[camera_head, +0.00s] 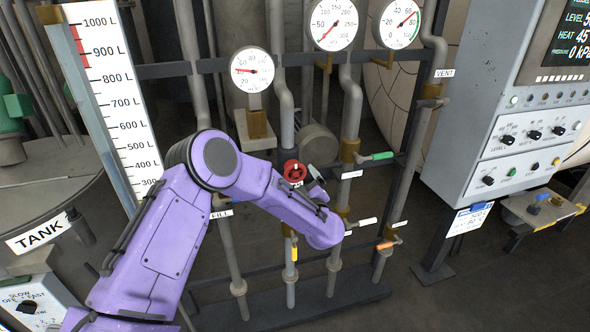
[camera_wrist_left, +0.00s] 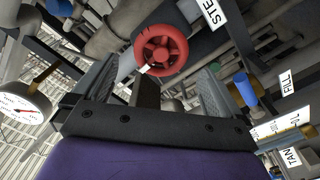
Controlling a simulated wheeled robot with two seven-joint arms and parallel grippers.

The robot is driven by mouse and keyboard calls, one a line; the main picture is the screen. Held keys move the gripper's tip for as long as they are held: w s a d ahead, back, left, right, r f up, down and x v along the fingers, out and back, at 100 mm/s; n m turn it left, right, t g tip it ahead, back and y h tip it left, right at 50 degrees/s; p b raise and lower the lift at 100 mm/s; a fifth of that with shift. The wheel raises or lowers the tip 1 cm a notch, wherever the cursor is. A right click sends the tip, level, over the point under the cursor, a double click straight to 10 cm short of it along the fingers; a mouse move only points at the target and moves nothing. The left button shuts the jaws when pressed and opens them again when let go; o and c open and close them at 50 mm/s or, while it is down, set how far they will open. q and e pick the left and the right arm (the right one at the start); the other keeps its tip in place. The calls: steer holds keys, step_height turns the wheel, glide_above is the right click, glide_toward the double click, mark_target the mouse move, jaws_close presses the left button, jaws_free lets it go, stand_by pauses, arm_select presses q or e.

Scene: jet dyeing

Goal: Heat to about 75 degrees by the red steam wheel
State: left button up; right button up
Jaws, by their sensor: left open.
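The red steam wheel (camera_head: 294,172) sits on a vertical pipe in the middle of the head view, partly behind my left arm. In the left wrist view the red wheel (camera_wrist_left: 161,50) lies just beyond the fingers, at the upper middle. My left gripper (camera_wrist_left: 158,88) is open, its two fingers spread to either side below the wheel, and nothing shows held between them. In the head view my left gripper (camera_head: 316,186) is mostly hidden by the forearm, close to the wheel. The panel screen (camera_head: 567,45) shows HEAT with digits that look like 45, cut by the frame edge.
Round gauges (camera_head: 252,70) hang above the pipes. A green-handled valve (camera_head: 382,156) is to the right of the wheel, with yellow (camera_head: 294,250) and orange (camera_head: 385,246) handles below. The grey control panel (camera_head: 500,110) stands at right, the level scale (camera_head: 120,90) and tank (camera_head: 50,200) at left.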

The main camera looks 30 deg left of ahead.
mark_target(295, 174)
arm_select(q)
steer(key=p+x, duration=0.1)
steer(key=x, duration=0.3)
steer(key=shift+w+a, duration=0.2)
steer(key=shift+a, duration=0.15)
steer(key=shift+w+a, duration=0.25)
steer(key=shift+w, duration=0.05)
steer(key=c, duration=0.9)
steer(key=shift+f, duration=0.1)
